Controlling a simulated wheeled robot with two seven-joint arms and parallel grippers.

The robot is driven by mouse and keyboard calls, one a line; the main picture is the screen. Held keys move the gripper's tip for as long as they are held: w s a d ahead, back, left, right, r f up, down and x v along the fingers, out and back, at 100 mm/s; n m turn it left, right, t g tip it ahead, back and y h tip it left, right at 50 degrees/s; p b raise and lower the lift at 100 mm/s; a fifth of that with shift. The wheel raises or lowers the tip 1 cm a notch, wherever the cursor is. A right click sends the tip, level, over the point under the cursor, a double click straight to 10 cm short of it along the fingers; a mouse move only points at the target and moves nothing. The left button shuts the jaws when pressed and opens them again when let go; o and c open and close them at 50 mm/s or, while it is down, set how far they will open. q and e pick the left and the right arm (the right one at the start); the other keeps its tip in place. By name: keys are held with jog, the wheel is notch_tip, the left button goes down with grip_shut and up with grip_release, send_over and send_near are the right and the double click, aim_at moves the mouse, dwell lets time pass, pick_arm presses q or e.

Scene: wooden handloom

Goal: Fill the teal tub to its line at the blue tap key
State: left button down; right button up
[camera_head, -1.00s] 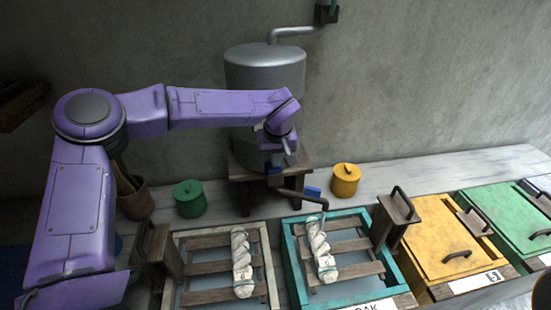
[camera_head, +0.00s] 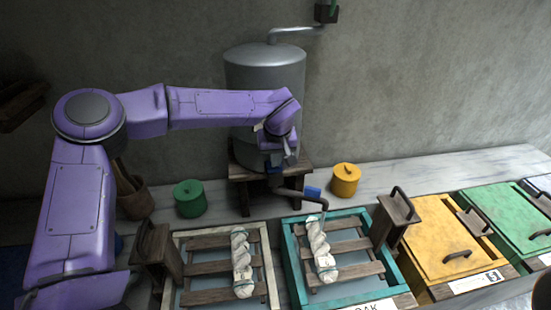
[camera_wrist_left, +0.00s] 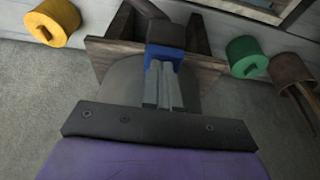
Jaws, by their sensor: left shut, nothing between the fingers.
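The teal tub (camera_head: 290,262) stands on the counter, with wooden slats and a twisted white hank (camera_head: 321,250) across it. A dark spout (camera_head: 300,195) reaches over its back edge, with a thin pale streak below its end. The tub's line cannot be made out.
A grey tank (camera_head: 262,75) stands on a wooden stand (camera_head: 240,174) behind the tap. A green pot (camera_head: 190,199) and a yellow pot (camera_head: 345,180) flank it. A pale-framed tub (camera_head: 180,240) is left; yellow (camera_head: 440,235) and green (camera_head: 510,225) lidded bins are right.

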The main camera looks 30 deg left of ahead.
pick_arm(q)
jog(key=shift+s+a+f, duration=0.1)
jog(key=shift+s+f, duration=0.1)
jog(key=shift+f, duration=0.45)
jog(key=r+p, duration=0.3)
jog(key=p, duration=0.1)
jog(key=r+p, duration=0.2)
jog(key=p, duration=0.1)
jog(key=shift+w+r, duration=0.3)
jog(key=shift+w, duration=0.1)
jog(key=shift+s+r+b, duration=0.15)
jog(key=shift+r+b, duration=0.05)
jog(key=shift+b, duration=0.75)
jog(key=b+v, duration=0.1)
jog(key=v, duration=0.8)
jog(key=shift+s+d+r, duration=0.15)
jog(key=shift+d, duration=0.1)
